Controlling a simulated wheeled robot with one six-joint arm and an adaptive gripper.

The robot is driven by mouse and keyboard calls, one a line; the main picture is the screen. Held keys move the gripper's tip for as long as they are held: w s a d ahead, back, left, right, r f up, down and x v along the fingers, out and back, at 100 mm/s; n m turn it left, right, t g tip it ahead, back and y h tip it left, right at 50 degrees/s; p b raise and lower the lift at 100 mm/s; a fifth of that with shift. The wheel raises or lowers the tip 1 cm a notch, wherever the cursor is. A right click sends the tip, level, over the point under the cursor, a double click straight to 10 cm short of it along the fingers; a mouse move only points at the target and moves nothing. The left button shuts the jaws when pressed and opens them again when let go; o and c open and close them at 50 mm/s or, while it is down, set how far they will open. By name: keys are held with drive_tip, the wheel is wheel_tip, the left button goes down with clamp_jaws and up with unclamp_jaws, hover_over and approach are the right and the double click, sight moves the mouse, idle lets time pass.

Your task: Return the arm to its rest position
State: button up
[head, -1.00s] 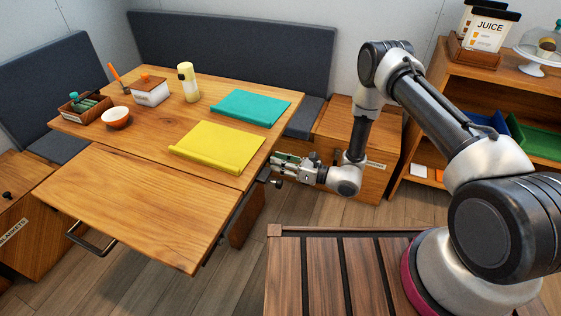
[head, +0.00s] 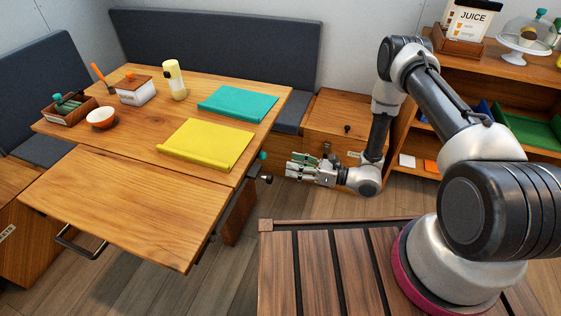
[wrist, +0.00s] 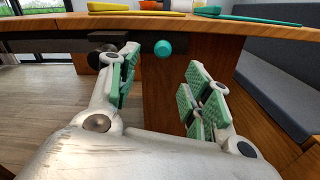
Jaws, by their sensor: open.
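My gripper (head: 305,168) is open and empty, held low beside the right edge of the wooden table (head: 110,200), over the floor. My arm rises from its base at the lower right and bends down at the elbow to the wrist. In the wrist view, the green-padded fingers of my gripper (wrist: 160,85) stand apart. A teal knob (wrist: 163,48) shows beyond them, under the table edge. The knob also shows in the head view (head: 263,156), left of my fingers and apart from them.
The table holds a yellow mat (head: 207,145), a teal mat (head: 238,103), a bottle (head: 175,80), a white box (head: 136,90), a bowl (head: 101,118) and a caddy (head: 70,109). A wooden cabinet (head: 335,118) stands behind my gripper. A shelf (head: 480,68) is at the right.

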drive_tip(key=shift+v, duration=1.2)
drive_tip(key=shift+f, duration=0.1)
drive_tip(key=s+n+g, duration=0.4)
drive_tip(key=s+g, duration=0.2)
drive_tip(key=s, duration=0.4)
drive_tip(key=s+d+r+n+g+h, duration=0.3)
drive_tip(key=s+d+r+n+g, duration=0.2)
drive_tip(key=r+n+g, duration=0.1)
drive_tip(key=s+d+r+n+t+h, duration=0.25)
drive_tip(key=d+r+n+h, duration=1)
drive_tip(key=d+r, duration=0.85)
drive_tip(key=s+d+r+n+t+h, duration=0.1)
drive_tip(key=s+r+t, duration=0.3)
drive_tip(key=r, duration=1.2)
drive_tip(key=n+t, duration=0.1)
drive_tip(key=t, duration=0.2)
drive_tip(key=shift+r+t, duration=0.25)
drive_tip(key=shift+t, duration=0.1)
